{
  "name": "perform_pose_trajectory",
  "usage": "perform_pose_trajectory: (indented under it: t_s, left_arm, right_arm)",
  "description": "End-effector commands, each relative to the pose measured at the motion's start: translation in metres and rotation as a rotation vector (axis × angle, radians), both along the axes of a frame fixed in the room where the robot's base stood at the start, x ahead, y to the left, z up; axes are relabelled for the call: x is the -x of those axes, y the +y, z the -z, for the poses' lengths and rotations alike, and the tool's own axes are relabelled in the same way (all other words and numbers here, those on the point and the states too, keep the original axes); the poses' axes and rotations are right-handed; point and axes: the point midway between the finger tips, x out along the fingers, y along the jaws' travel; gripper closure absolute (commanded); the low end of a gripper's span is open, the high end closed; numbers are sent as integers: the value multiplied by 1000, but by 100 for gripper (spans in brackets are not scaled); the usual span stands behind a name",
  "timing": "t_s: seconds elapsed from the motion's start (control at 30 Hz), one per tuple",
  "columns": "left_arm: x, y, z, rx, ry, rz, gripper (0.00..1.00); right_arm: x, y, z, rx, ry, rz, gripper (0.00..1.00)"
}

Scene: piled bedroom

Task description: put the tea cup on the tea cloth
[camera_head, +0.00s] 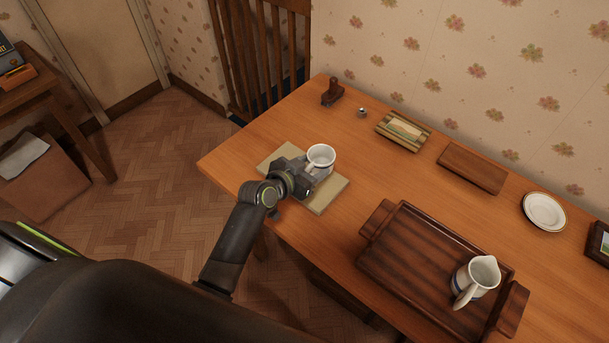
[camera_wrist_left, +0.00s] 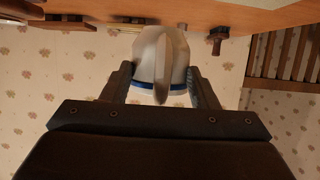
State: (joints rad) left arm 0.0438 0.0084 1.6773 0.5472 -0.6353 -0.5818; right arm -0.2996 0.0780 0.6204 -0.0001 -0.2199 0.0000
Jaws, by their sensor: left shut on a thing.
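The white tea cup (camera_head: 321,157) is at my left gripper (camera_head: 306,168), over the pale tea cloth (camera_head: 325,194) on the table's left part. In the left wrist view the cup (camera_wrist_left: 153,50), with a blue band and its handle toward the camera, sits between the two fingers of the left gripper (camera_wrist_left: 163,88), which are shut on it. The gripper and forearm hide part of the cloth. I cannot tell whether the cup's base touches the cloth. My right gripper is not in view.
A dark wooden tray (camera_head: 410,257) holds a white jug (camera_head: 478,278) at the front right. Along the back are a brown stamp-like object (camera_head: 332,92), a small metal piece (camera_head: 362,112), a slatted dish (camera_head: 404,131), a wooden block (camera_head: 472,168) and a saucer (camera_head: 544,211). A chair (camera_head: 262,55) stands behind.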

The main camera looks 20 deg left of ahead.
Motion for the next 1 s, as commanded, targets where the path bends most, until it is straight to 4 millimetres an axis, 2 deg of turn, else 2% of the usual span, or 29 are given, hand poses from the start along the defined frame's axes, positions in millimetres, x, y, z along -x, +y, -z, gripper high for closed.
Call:
perform_pose_trajectory:
  t_s: [0.1, 0.2, 0.5, 0.97, 1.0]
  left_arm:
    - [0, 0, 16, 1, 0, -2, 87]
    - [0, 0, 22, 1, -1, 0, 87]
    - [0, 0, 60, 0, -1, -1, 87]
    - [0, 0, 67, -1, -2, -1, 87]
    - [0, 0, 66, 0, -1, -1, 42]
  right_arm:
    - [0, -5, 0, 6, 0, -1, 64]
    - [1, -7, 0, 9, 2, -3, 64]
    - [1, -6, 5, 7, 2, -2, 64]
    - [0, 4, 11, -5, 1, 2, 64]
    - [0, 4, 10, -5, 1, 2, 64]
